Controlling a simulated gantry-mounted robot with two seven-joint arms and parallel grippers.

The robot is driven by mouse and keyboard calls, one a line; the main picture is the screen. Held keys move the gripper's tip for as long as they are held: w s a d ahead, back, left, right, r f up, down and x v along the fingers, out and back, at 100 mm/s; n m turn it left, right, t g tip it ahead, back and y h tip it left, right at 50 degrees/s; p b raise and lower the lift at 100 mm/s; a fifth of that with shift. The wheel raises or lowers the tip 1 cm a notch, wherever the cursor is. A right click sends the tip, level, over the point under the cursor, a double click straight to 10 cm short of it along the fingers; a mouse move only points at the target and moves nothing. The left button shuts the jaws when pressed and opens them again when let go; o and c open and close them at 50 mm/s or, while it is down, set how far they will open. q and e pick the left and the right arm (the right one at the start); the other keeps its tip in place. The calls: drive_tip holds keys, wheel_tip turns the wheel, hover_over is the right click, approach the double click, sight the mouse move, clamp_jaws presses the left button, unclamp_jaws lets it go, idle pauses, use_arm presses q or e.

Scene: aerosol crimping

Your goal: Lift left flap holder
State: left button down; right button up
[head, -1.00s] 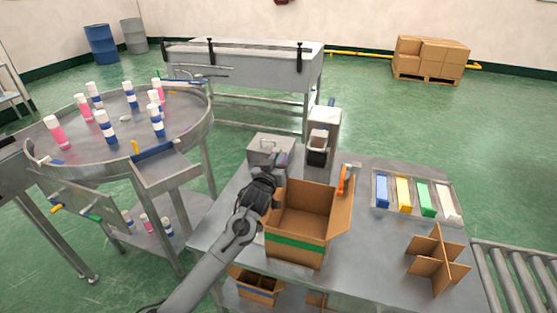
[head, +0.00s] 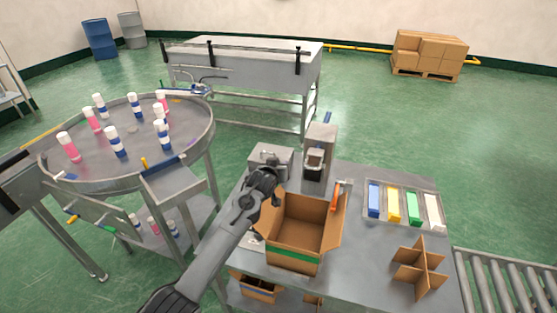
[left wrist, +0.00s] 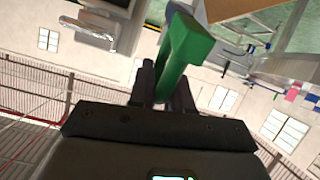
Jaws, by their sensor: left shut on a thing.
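An open cardboard box (head: 294,262) with a green stripe stands on the metal table. An orange flap holder (head: 336,197) sits on its right flap (head: 334,225). My left gripper (head: 272,184) is at the box's back left corner and hides what it holds in the head view. In the left wrist view the left gripper (left wrist: 163,88) is shut on a green holder (left wrist: 185,50), which I take to be the left flap holder. Whether the holder still touches the left flap (head: 259,222) is hidden. My right gripper is not in view.
A tray (head: 402,228) with blue, yellow, green and white items and a cardboard divider (head: 420,265) are on the table's right. Grey machines (head: 318,150) stand behind the box. A round turntable (head: 60,165) with several bottles is at left.

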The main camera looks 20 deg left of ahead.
use_arm(q)
drive_tip(key=shift+w+d+r+g+p, duration=0.1)
drive_tip(key=shift+w+r+g+p, duration=0.45)
drive_tip(key=shift+r, duration=0.15)
drive_tip(key=shift+w+r+g+p, duration=0.1)
drive_tip(key=shift+w+g+p, duration=0.3)
drive_tip(key=shift+w+g, duration=0.2)
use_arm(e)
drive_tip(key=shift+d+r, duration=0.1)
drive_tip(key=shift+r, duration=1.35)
